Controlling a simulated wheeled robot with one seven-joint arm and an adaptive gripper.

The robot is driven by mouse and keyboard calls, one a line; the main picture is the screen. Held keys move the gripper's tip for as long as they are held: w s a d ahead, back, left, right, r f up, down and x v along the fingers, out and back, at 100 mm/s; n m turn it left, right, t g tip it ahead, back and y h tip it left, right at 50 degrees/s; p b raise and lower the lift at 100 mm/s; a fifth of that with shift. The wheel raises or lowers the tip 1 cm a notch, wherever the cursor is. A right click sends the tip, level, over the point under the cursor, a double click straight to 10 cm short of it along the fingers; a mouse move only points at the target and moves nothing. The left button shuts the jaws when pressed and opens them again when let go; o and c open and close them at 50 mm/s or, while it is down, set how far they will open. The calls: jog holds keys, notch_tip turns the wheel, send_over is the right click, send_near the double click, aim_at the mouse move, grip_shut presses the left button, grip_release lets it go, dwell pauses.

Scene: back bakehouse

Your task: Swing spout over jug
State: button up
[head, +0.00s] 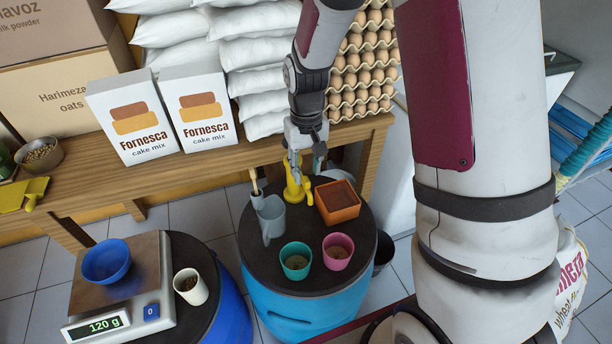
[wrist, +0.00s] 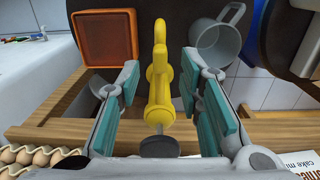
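The yellow spout (head: 296,188) stands on the dark top of the blue drum (head: 253,243). In the wrist view the spout (wrist: 159,88) runs up the middle, its tip at the top, between the jug and the orange box. The grey jug (head: 271,218) stands left of the spout in the head view. In the wrist view the jug (wrist: 217,44) is to the right, its handle pointing up and right. My gripper (head: 305,166) is open. In the wrist view its fingers (wrist: 160,68) are on both sides of the spout, with gaps visible.
An orange box (head: 338,203), a teal cup (head: 296,261) and a pink cup (head: 338,252) share the drum top. A scale (head: 123,290) with a blue bowl stands left. The wooden shelf (head: 200,166) is close behind.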

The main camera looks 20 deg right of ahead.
aim_at(306, 179)
jog(key=shift+f, duration=1.7)
grip_shut()
